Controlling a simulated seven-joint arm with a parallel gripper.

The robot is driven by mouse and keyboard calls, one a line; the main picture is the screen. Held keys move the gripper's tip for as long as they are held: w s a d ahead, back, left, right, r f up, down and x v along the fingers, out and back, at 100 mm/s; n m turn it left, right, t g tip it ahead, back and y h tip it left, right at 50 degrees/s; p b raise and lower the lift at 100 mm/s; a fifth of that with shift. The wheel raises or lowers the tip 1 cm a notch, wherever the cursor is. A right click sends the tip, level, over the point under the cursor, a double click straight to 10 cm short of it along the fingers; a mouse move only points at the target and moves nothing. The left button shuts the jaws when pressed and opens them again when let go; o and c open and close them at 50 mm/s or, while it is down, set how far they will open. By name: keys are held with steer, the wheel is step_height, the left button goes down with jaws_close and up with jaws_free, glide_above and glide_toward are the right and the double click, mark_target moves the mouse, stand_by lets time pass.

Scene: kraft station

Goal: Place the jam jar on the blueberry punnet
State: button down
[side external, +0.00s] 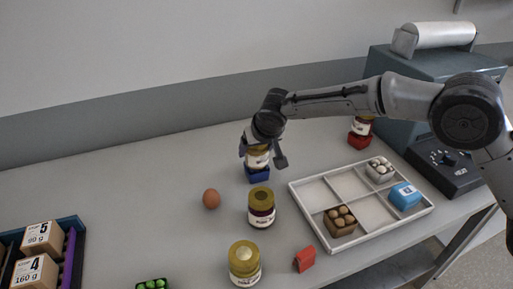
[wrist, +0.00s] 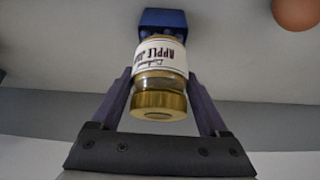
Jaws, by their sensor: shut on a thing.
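My gripper (side external: 261,153) is shut on a glass jar (side external: 258,160) with a gold lid, toward the back of the table. The wrist view shows the same jar (wrist: 158,82) between the two fingers, its white label reading APPLE. The blueberry punnet (side external: 257,175) is a small blue box directly below the jar. In the wrist view the punnet (wrist: 162,17) shows at the jar's bottom end, with round blue berries at its edge. The jar looks upright. I cannot tell whether it rests on the berries or hangs just above them.
An egg (side external: 211,198) lies left of the punnet. A divided tray (side external: 300,199) lies to the right. Another jar (side external: 361,126) sits on a red punnet (side external: 359,141) behind.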

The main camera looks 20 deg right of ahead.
jaws_free()
steer(key=shift+f, duration=0.1)
steer(key=shift+r, duration=0.25)
steer(key=v, duration=1.2)
steer(key=shift+d, duration=0.15)
